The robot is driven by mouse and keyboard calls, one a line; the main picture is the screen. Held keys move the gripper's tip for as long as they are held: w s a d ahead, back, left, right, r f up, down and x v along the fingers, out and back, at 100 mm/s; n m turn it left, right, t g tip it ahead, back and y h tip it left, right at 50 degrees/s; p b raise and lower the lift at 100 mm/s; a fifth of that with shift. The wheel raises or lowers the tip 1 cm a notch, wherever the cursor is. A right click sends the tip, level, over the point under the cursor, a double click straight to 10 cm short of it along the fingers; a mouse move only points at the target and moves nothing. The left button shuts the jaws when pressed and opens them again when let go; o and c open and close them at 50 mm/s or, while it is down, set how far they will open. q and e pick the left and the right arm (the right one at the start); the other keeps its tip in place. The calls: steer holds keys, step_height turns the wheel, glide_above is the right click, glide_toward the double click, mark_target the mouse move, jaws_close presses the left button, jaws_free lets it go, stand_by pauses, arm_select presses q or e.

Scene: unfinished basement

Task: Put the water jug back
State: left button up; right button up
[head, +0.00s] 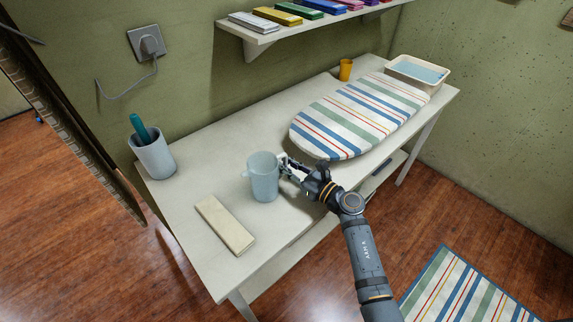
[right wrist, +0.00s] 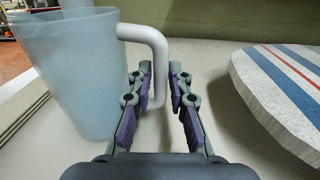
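The water jug (head: 264,177) is a translucent pale blue pitcher with a white handle. It is upright, at or just above the white table near its middle left; I cannot tell whether its base touches. In the right wrist view the jug (right wrist: 80,70) fills the left side, and its handle (right wrist: 157,60) runs down between the fingers. My right gripper (head: 288,169) is at the handle, on the jug's right side. In the right wrist view its fingers (right wrist: 160,88) are close together around the handle. My left gripper is not in view.
A beige slab (head: 225,226) lies left of the jug. A grey cup with a teal item (head: 155,158) stands at the left end. A striped ironing board (head: 355,118), an orange cup (head: 346,70) and a water-filled basin (head: 420,72) are to the right. A shelf (head: 255,39) hangs above.

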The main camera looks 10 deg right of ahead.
steer(key=shift+o, duration=0.9)
steer(key=shift+r+p, duration=0.3)
steer(key=b+v, duration=0.1)
steer(key=v, duration=0.6)
steer(key=b+v, duration=0.1)
steer(key=v, duration=0.3)
steer(key=shift+s+d+f+b, duration=0.2)
steer(key=shift+f+b, duration=0.1)
steer(key=shift+s+d+r, duration=0.1)
steer(key=shift+s+d, duration=0.05)
steer(key=shift+s, duration=0.05)
